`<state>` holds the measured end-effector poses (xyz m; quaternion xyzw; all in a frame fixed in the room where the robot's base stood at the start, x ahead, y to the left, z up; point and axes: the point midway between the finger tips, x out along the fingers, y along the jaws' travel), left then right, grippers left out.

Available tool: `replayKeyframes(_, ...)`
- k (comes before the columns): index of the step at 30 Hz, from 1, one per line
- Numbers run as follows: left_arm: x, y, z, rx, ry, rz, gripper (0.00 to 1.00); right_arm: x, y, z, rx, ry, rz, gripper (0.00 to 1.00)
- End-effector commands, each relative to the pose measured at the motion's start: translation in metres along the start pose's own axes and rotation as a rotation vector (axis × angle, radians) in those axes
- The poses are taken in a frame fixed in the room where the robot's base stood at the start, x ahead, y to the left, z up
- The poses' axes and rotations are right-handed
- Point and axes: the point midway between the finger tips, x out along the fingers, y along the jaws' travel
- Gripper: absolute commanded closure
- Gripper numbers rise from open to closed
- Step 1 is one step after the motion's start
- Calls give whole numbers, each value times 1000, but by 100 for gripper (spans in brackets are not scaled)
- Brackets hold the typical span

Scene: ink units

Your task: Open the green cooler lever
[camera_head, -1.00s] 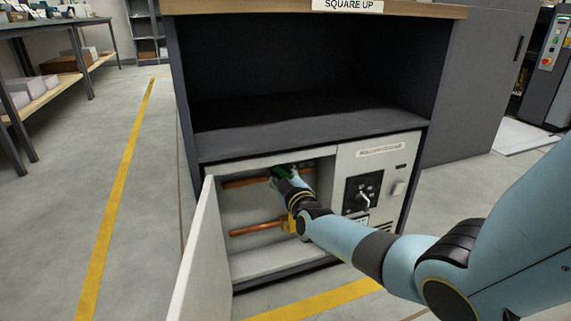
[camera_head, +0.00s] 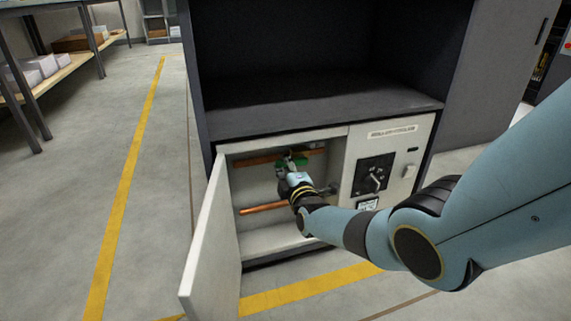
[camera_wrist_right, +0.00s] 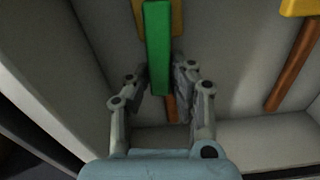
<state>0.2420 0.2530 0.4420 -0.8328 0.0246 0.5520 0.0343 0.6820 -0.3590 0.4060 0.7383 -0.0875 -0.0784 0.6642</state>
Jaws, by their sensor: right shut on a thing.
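The green cooler lever (camera_head: 301,161) is inside the open compartment of the cabinet, at the upper copper pipe (camera_head: 255,160). In the right wrist view the lever (camera_wrist_right: 158,38) is a straight green bar in front of a yellow body (camera_wrist_right: 177,15). My right gripper (camera_head: 291,158) reaches into the compartment. Its two fingers (camera_wrist_right: 164,76) stand on either side of the lever's near end, shut on it. The gripper hides part of the lever in the head view. My left gripper is not in view.
The compartment door (camera_head: 209,240) stands open on the left. A lower copper pipe (camera_head: 262,208) runs below my wrist. A control panel with a rotary switch (camera_head: 373,178) is to the right of the opening. An empty dark shelf (camera_head: 330,95) lies above.

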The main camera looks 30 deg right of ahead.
Motion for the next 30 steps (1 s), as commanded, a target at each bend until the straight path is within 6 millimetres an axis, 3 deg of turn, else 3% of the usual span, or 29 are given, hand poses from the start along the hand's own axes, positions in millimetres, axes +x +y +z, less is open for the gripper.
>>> replayKeyframes(17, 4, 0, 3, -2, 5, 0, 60, -2, -5, 0, -36, 0, -6, 100)
replayKeyframes(18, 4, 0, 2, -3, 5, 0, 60, -2, -5, 0, -36, 0, -6, 78)
replayKeyframes(23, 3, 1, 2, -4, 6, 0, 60, -1, -4, 0, -35, 0, -5, 57)
replayKeyframes(30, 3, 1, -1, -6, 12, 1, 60, -1, -3, 0, -34, 0, -2, 56)
